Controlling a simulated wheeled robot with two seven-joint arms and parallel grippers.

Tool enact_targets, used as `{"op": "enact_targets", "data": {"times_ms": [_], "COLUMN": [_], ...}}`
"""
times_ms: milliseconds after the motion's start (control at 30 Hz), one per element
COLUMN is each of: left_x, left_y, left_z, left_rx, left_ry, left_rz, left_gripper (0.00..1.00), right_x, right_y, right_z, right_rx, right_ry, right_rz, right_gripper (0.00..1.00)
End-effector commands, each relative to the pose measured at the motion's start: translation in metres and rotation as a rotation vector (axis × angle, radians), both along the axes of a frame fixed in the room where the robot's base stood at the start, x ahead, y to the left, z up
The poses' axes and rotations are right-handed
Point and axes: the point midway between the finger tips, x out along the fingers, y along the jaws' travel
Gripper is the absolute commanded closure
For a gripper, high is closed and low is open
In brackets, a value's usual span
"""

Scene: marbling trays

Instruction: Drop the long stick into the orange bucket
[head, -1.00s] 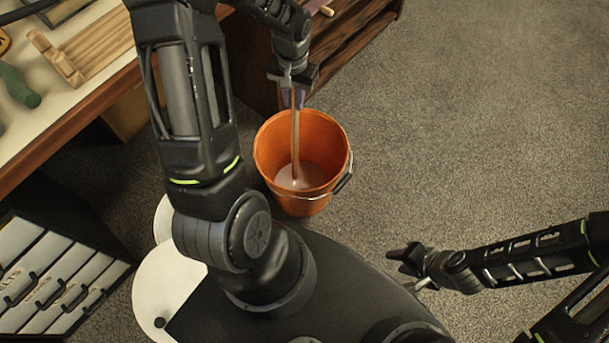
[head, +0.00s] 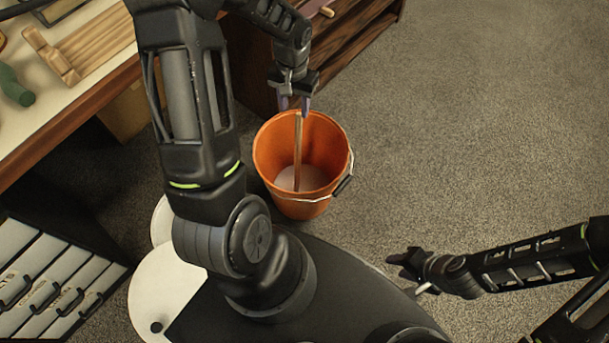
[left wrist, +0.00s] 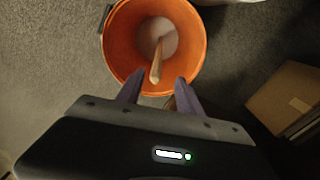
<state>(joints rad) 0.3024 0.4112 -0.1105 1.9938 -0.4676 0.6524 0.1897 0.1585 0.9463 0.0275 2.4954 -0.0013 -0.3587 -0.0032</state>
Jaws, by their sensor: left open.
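The orange bucket (head: 330,145) stands on the carpet in front of my base, with pale stuff at its bottom. The long wooden stick (head: 298,160) is inside the bucket, close to upright, with its lower end at the pale bottom. My left gripper (head: 294,106) is above the bucket's far rim, open, with its fingers apart near the stick's top. In the left wrist view the stick (left wrist: 157,66) shows between the two purple fingers (left wrist: 158,92), with gaps on both sides. My right gripper (head: 400,262) is off to the lower right, away from the bucket; its fingers are too small to read.
A table (head: 75,120) with wooden pieces and a green object (head: 15,87) is at the upper left. A dark wooden shelf (head: 345,50) stands behind the bucket. White drawers (head: 45,275) are at the lower left. The carpet right of the bucket is free.

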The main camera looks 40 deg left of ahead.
Motion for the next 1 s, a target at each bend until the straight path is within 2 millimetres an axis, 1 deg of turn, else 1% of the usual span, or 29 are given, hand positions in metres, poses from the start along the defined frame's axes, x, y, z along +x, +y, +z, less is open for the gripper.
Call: {"op": "enact_targets", "data": {"times_ms": [167,267,367,600,700,833,1000], "left_x": [0.0,0.0,0.001,0.001,0.001,0.0,0.0], "left_y": [0.0,0.0,0.0,0.0,0.0,0.0,0.0], "left_z": [0.001,0.006,0.018,0.058,0.07,0.078,0.078], "left_rx": [0.0,0.0,0.0,0.001,0.001,0.0,0.0], "left_ry": [0.0,-0.002,-0.002,-0.004,-0.003,-0.001,0.0], "left_rz": [0.0,0.0,0.001,0.0,0.0,0.0,0.0], "left_gripper": [0.56,0.56,0.56,0.56,0.56,0.56,0.56], "right_x": [0.0,0.0,0.0,0.0,0.0,0.0,0.0], "right_y": [0.0,0.0,0.0,0.0,0.0,0.0,0.0], "right_z": [0.0,0.002,0.004,0.012,0.014,0.015,0.014], "right_rx": [0.0,0.0,0.0,0.0,0.0,0.0,0.0], "right_ry": [0.0,0.0,0.0,0.0,0.0,0.0,0.0], "right_rz": [0.0,0.0,0.0,0.001,0.001,0.001,0.001], "right_gripper": [0.64,0.64,0.64,0.64,0.64,0.64,0.64]}}
